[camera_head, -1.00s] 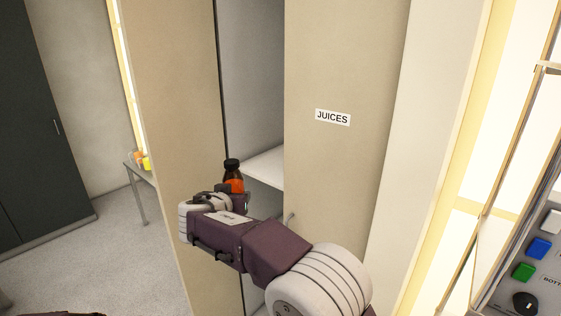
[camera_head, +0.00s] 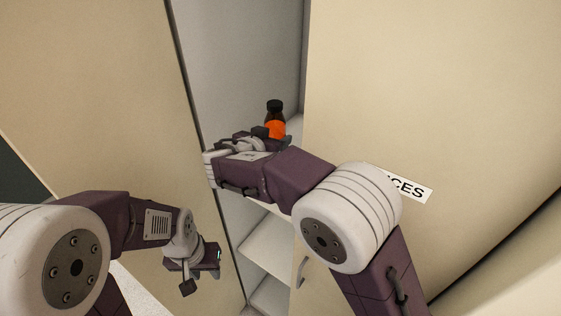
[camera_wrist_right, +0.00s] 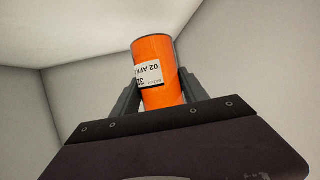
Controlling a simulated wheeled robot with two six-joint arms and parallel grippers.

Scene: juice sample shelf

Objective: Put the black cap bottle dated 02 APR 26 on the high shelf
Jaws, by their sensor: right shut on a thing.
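I cannot tell whether the bottle touches that shelf. In the right wrist view the bottle's orange side (camera_wrist_right: 158,85) is between the two fingers, and its white sticker reads 02 APR, with the rest of the date cut off. My left gripper (camera_head: 198,272) hangs low at the left, away from the bottle; its fingers are not clear.
A door panel with a JUICES sign (camera_head: 408,186) stands at the right of the opening, the sign partly behind my arm. Another panel (camera_head: 110,110) borders it at the left. Lower shelves (camera_head: 266,246) show below my right arm and look bare.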

